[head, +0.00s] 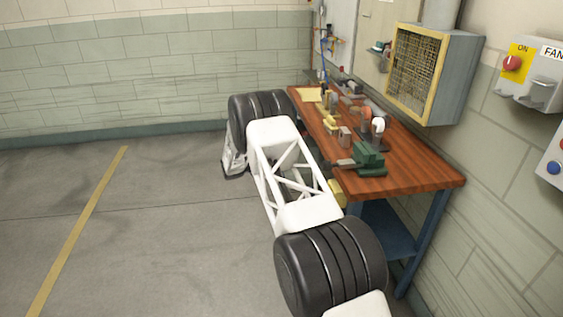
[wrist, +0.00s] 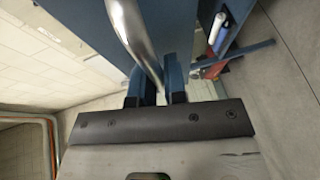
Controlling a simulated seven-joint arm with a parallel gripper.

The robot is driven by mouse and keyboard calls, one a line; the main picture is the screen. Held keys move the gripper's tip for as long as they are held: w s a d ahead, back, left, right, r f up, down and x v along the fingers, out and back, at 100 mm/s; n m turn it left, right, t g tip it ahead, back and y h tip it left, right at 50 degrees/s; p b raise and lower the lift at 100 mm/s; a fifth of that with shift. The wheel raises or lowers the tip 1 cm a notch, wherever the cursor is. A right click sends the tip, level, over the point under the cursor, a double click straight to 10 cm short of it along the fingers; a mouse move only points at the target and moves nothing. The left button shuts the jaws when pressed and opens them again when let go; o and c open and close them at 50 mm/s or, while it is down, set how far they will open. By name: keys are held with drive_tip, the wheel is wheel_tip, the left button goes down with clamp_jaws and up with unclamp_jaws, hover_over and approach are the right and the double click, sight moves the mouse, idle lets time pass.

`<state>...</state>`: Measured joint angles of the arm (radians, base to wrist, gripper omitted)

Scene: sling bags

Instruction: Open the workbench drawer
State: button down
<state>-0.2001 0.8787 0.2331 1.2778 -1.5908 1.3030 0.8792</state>
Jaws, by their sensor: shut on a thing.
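The workbench (head: 420,172) has a wooden top and blue legs, and stands against the right wall in the head view. My arm hides its drawer front there. In the wrist view, a curved silver handle (wrist: 130,32) runs down between the two dark blue fingers of my gripper (wrist: 159,78). The gripper is shut on this handle. Blue metal faces (wrist: 88,22) show beside the handle; how far the drawer stands out cannot be told. My gripper's fingers are hidden in the head view.
A green vise (head: 367,160) and several tools stand on the bench top. A yellow-framed fan box (head: 425,70) is on the wall above. A blue lower shelf (head: 388,230) shows under the bench. The floor (head: 150,230) on the left is clear.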

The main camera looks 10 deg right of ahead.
drive_tip(key=shift+a, duration=0.9)
drive_tip(key=c, duration=1.2)
unclamp_jaws()
drive_tip(key=v, duration=0.7)
drive_tip(key=shift+s+a, duration=0.15)
drive_tip(key=shift+a, duration=0.2)
drive_tip(key=shift+r, duration=0.1)
